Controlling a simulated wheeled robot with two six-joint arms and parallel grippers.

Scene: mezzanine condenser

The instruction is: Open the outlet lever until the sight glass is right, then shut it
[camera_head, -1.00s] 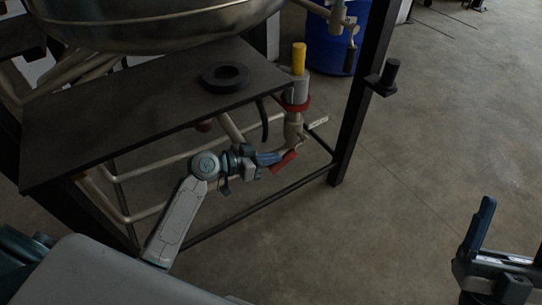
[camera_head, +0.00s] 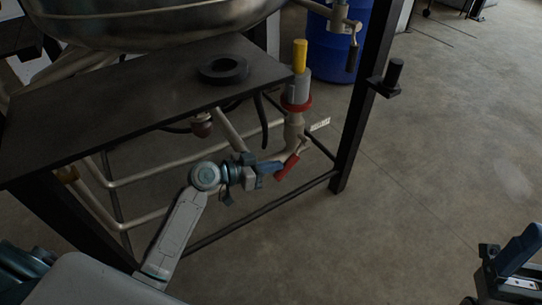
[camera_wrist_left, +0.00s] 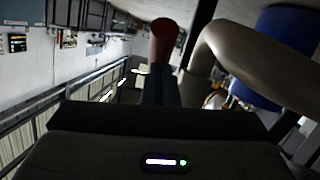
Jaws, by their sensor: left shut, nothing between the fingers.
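The red lever handle (camera_head: 287,167) hangs slanted below the pale outlet pipe and valve (camera_head: 294,135) under the dark shelf. My left gripper (camera_head: 272,168) is shut with nothing between its fingers. Its tips are right beside the red handle; I cannot tell whether they touch. In the left wrist view the red handle end (camera_wrist_left: 164,38) stands just beyond the dark fingers (camera_wrist_left: 160,85). Above the valve is a grey cylinder with a yellow top (camera_head: 300,58) and red collar; I cannot tell whether it is the sight glass. My right gripper (camera_head: 513,262) is at the lower right; its jaw gap is unclear.
The dark shelf (camera_head: 130,105) carries a black ring (camera_head: 223,69) below a large metal vessel (camera_head: 150,22). A black frame post (camera_head: 360,110) stands right of the valve. A blue drum (camera_head: 335,50) is behind. Open floor (camera_head: 440,150) lies to the right.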

